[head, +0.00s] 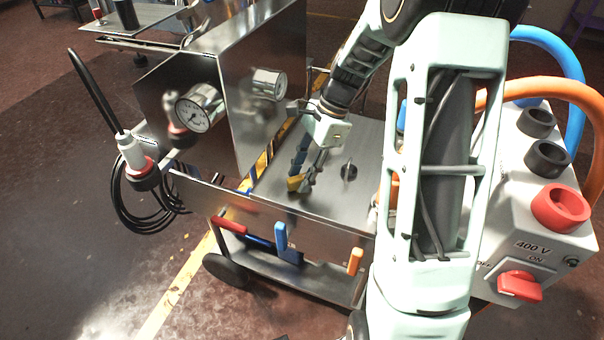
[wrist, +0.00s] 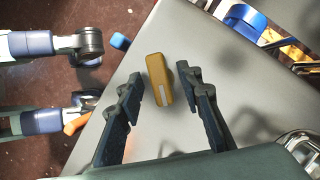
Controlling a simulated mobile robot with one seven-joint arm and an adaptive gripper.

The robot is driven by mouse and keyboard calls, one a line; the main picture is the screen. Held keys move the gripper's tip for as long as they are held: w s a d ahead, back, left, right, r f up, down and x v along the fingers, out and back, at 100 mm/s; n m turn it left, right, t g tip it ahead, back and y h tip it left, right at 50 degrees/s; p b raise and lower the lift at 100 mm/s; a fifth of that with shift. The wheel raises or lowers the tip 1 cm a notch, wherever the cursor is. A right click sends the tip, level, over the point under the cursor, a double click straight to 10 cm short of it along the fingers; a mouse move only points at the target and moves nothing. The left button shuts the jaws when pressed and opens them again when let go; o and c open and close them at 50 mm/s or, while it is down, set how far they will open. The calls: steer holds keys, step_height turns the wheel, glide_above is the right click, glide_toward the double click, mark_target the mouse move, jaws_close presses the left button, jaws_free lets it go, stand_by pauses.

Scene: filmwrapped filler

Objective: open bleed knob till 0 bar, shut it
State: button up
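The yellow knob (wrist: 158,80), with a pale mark on its side, stands on the steel top plate and is probably the bleed knob. In the wrist view my gripper (wrist: 160,92) is open, one dark finger on each side of the knob, with visible gaps. In the head view my gripper (head: 301,180) points down at the plate, partly covering the yellow knob (head: 294,184). A round pressure gauge (head: 192,118) faces out from the steel housing at left. Its needle is too small to read surely.
The steel housing (head: 262,125) rises behind-left. A grey 400 V box (head: 525,220) with a red switch stands right. Blue and orange handles (head: 281,239) hang at the front.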

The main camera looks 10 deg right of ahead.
jaws_close()
steer(key=shift+p, duration=0.3)
steer(key=n+p, duration=0.1)
steer(key=n+g+p, duration=0.1)
steer(key=shift+r+n+p, duration=0.25)
steer(key=shift+n+p, duration=0.15)
steer(key=n+g+p, duration=0.1)
steer(key=n+p, duration=0.1)
steer(key=shift+w+n+h, duration=0.15)
steer(key=shift+n+h, duration=0.15)
steer(key=shift+h, duration=0.1)
steer(key=n+h+p, duration=0.1)
steer(key=n+p, duration=0.1)
steer(key=n, duration=0.1)
steer(key=n+g+h+p, duration=0.1)
steer(key=n, duration=0.2)
steer(key=shift+w+a+f+g+p, duration=0.1)
steer(key=shift+a+f+g+p, duration=0.1)
steer(key=shift+g+p, duration=0.15)
steer(key=n+h, duration=0.1)
steer(key=n, duration=0.2)
steer(key=n+h+p, duration=0.1)
steer(key=n, duration=0.2)
steer(key=shift+a+p, duration=0.1)
steer(key=shift+p, duration=0.2)
